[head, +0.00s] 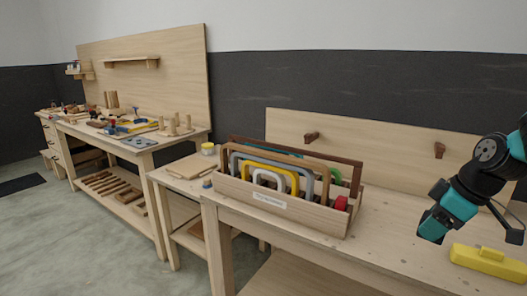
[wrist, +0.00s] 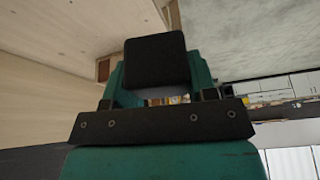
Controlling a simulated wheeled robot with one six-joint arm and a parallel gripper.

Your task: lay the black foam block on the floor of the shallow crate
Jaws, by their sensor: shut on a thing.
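My gripper (wrist: 157,80) shows in the wrist view with its teal fingers on either side of a black block (wrist: 155,60). It is shut on this block, which looks like the black foam block. In the head view my gripper (head: 432,228) is at the right, above the bench, pointing down and left. The block cannot be made out clearly there. I cannot identify a shallow crate for sure. A wooden box (head: 275,212) with a label on its front stands left of my gripper, with several coloured upright frames in it.
A yellow block with a raised grip (head: 488,262) lies on the bench (head: 385,228) below and right of my gripper. The bench between it and the box is mostly clear. A back panel (head: 375,145) with pegs stands behind. A lower side table (head: 165,178) and a cluttered workbench (head: 140,150) are further left.

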